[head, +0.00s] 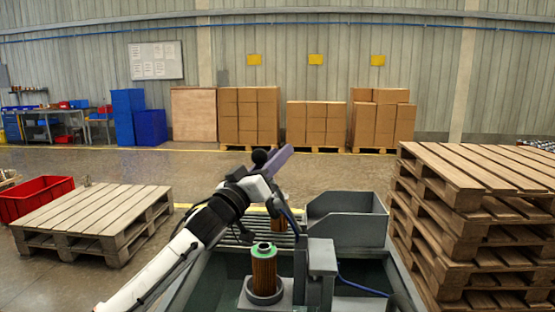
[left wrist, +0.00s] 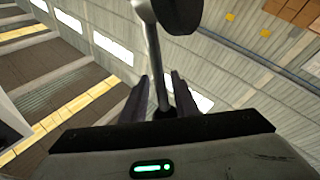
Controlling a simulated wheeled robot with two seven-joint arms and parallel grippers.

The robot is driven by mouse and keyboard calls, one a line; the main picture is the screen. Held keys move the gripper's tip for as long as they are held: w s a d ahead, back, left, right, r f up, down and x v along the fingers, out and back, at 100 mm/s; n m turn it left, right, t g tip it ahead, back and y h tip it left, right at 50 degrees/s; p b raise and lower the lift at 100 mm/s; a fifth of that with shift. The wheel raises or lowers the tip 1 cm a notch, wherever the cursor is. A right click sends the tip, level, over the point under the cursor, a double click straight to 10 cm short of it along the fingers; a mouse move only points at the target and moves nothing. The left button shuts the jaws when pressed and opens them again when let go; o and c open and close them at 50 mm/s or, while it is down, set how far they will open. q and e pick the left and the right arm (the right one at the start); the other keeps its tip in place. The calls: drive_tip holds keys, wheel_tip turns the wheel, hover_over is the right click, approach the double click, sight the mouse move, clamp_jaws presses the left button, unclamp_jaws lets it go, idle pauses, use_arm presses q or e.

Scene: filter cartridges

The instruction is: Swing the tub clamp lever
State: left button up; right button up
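The clamp lever shows in the left wrist view as a thin grey rod (left wrist: 154,55) with a black knob (left wrist: 181,14) at its upper end. The black knob also shows in the head view (head: 259,157), right at my left gripper. My left gripper (left wrist: 160,90) has its two dark fingers on either side of the rod, with narrow gaps visible, so it looks open around it. In the head view the gripper (head: 262,180) hides the lever's foot. The grey tub (head: 190,293) stands below, with an orange, green-topped filter cartridge (head: 264,268) upright in it. My right gripper is out of view.
A grey bin (head: 346,226) stands at the tub's far right. Stacked pallets (head: 470,205) stand close on the right; a low pallet (head: 95,215) lies left.

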use_arm(q)
drive_tip(key=shift+r, duration=0.1)
drive_tip(key=v, duration=1)
drive_tip(key=shift+s+b, duration=0.15)
drive_tip(key=shift+b, duration=0.3)
drive_tip(key=shift+s+a, duration=0.1)
drive_tip(key=shift+a, duration=0.05)
drive_tip(key=f+v, duration=0.1)
drive_tip(key=v, duration=1)
drive_tip(key=shift+s+b, duration=0.3)
idle(0.3)
